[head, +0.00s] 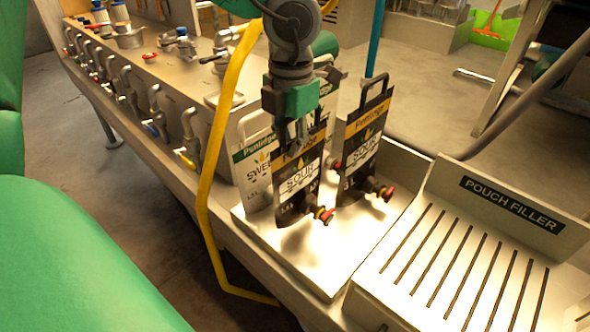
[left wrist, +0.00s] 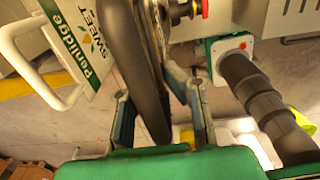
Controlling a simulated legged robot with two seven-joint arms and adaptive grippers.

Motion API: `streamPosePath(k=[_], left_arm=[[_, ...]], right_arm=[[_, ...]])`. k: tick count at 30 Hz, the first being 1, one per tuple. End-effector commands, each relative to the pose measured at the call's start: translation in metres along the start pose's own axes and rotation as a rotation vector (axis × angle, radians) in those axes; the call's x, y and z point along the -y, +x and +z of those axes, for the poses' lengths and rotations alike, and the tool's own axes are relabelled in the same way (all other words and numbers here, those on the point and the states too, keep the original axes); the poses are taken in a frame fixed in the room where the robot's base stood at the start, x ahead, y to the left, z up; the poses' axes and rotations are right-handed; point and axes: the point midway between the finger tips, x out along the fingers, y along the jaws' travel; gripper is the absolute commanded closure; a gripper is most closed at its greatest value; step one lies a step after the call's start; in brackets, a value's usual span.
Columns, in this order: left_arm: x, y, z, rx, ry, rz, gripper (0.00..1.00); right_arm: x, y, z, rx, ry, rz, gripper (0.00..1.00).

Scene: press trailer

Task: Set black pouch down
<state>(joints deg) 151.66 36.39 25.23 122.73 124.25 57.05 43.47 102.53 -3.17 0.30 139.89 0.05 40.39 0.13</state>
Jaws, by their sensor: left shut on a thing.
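My left gripper (head: 300,128) comes down from above and is shut on the top handle of a black pouch (head: 298,187) labelled SOUR. The pouch hangs upright, with its red-tipped spout toward the right. A shadow lies under its lower edge; I cannot tell whether it touches the white tray (head: 322,276). In the left wrist view the black handle (left wrist: 137,70) runs between the two fingers (left wrist: 158,92). A second black SOUR pouch (head: 362,145) stands upright to the right. A white SWEET pouch (head: 257,168) stands close on the left, and shows in the left wrist view (left wrist: 85,45).
The pouch filler (head: 465,262), a slotted white surface with a labelled back panel, lies right of the tray. A yellow hose (head: 207,195) hangs at the tray's left. A bench with several taps (head: 160,115) runs to the back left. The tray's front is bare.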

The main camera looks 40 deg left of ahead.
Motion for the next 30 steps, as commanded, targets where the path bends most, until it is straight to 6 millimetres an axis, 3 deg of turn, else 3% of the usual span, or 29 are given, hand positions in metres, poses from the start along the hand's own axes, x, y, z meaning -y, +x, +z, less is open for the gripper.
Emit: streamPosePath(k=[10, 16, 18, 19, 30], left_arm=[[-0.006, 0.052, -0.001, -0.002, 0.001, -0.007, 1.00], [-0.005, 0.052, -0.001, 0.000, 0.000, -0.007, 1.00], [-0.005, 0.051, -0.001, -0.001, 0.000, -0.006, 0.77], [-0.004, 0.051, -0.001, -0.001, 0.000, -0.005, 0.74], [-0.003, 0.046, 0.000, 0.001, 0.000, -0.005, 0.74]], right_arm=[[0.000, 0.015, 0.001, 0.000, 0.001, 0.001, 0.60], [0.000, 0.013, 0.000, -0.001, 0.001, 0.000, 0.60], [0.000, 0.013, 0.000, -0.001, 0.000, 0.000, 0.60], [0.000, 0.013, 0.000, -0.001, 0.000, 0.000, 0.60], [0.000, 0.012, 0.000, -0.001, 0.001, 0.001, 0.60]])
